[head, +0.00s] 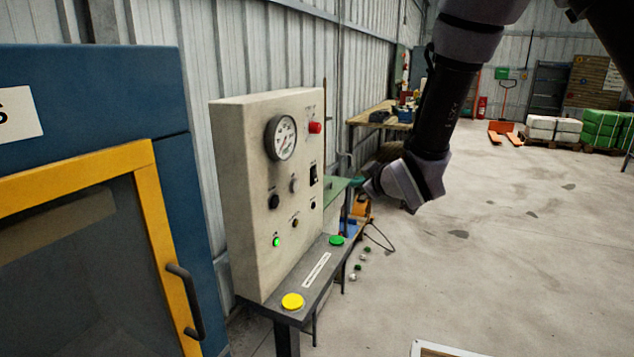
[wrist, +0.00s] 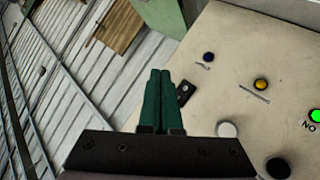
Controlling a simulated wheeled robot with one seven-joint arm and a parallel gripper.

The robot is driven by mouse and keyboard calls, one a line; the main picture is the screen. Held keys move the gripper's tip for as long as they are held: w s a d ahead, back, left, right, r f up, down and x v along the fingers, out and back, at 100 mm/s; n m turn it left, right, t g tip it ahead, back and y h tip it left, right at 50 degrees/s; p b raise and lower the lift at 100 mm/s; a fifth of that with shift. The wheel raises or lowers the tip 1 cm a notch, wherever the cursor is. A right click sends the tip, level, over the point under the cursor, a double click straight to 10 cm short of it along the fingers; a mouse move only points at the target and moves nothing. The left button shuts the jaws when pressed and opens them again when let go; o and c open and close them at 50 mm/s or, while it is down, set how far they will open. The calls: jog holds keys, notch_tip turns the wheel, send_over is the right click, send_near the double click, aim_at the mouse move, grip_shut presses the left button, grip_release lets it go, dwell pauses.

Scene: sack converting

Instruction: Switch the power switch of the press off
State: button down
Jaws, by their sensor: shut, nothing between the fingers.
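The beige control panel (head: 240,180) of the press stands left of centre in the head view. A black rocker switch (head: 314,174) sits on the right part of its face. In the wrist view the dark switch (wrist: 185,93) lies just right of my gripper's green fingertips (wrist: 160,72), which partly overlap its surroundings; I cannot tell whether they touch it. My gripper is shut and empty. In the head view my wrist is right of the panel, and the fingertips are not clear there. The switch's position is too small to read. A green lamp (head: 277,242) is lit.
The panel also carries a gauge (head: 281,137), a red button (head: 315,127) and knobs. Below it a ledge holds a yellow button (head: 292,301) and a green button (head: 337,240). A blue cabinet (head: 110,90) with a yellow-framed door stands left. Open floor lies right.

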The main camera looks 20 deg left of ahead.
jog(key=a, duration=0.7)
jog(key=shift+w+a+f, duration=0.3)
jog(key=shift+a+f, duration=0.1)
jog(key=shift+f, duration=0.05)
jog(key=shift+a, duration=0.15)
dwell(1.5)
jog(key=shift+a, duration=0.25)
jog(key=shift+a+f, duration=0.1)
jog(key=shift+a, duration=0.2)
dwell(0.6)
jog(key=shift+d, duration=0.1)
jog(key=shift+d, duration=0.65)
jog(key=shift+s+d+r, duration=0.1)
jog(key=shift+d+r, duration=0.1)
jog(key=shift+d, duration=1.05)
jog(key=shift+s+d+r, duration=0.1)
jog(key=shift+d+r, duration=0.1)
jog(key=shift+d, duration=1)
